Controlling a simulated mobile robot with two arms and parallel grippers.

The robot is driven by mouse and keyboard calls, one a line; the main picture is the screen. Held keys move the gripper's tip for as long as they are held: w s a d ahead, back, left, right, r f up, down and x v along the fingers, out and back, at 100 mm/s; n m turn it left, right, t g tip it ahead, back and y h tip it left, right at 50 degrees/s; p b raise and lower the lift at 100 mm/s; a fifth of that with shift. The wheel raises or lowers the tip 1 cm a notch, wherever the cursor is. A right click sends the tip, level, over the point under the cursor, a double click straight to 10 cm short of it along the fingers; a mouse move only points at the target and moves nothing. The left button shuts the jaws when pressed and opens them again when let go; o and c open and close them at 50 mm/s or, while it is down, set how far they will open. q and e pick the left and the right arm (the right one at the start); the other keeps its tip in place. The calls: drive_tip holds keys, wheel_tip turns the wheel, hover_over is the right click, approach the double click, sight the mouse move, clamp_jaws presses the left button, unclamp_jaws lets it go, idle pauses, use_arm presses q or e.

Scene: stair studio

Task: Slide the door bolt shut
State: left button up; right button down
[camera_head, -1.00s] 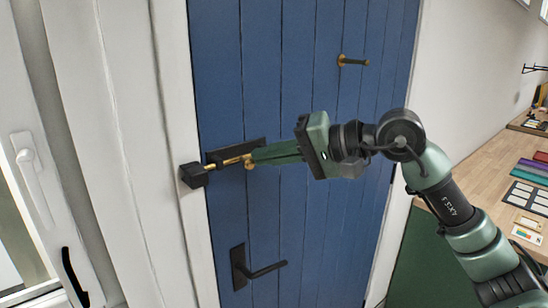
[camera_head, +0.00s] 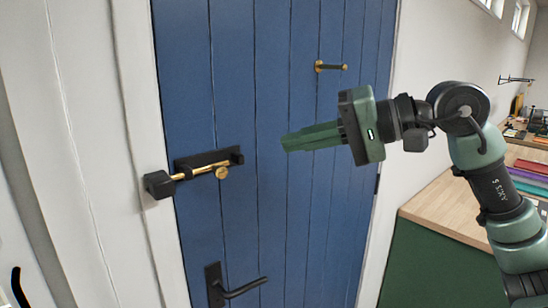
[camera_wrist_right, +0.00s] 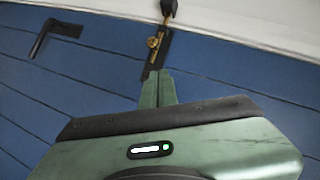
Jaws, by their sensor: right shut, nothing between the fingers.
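The door bolt is a brass rod (camera_head: 200,170) on a black backplate (camera_head: 237,155), fixed to the blue door (camera_head: 290,210). Its brass knob (camera_head: 222,172) hangs at the right end of the rod. The rod's left end reaches the black keeper (camera_head: 158,184) on the white frame. The bolt also shows in the right wrist view (camera_wrist_right: 154,44), beyond the fingertips. My right gripper (camera_head: 284,143) is shut and empty, to the right of the bolt and apart from the knob. My left gripper is out of view.
A black lever handle (camera_head: 235,287) sits on the door below the bolt. A brass and black peg (camera_head: 330,66) sticks out higher up. A wooden worktop (camera_head: 440,212) with several items stands at the right. The door face between bolt and gripper is clear.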

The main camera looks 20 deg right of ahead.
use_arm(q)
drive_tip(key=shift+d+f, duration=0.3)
use_arm(e)
drive_tip(key=shift+s+d+r, duration=0.1)
drive_tip(key=shift+s+d, duration=0.1)
drive_tip(key=shift+d, duration=0.4)
drive_tip(key=shift+s+d+r, duration=0.1)
drive_tip(key=shift+s+d, duration=0.1)
drive_tip(key=shift+d, duration=0.35)
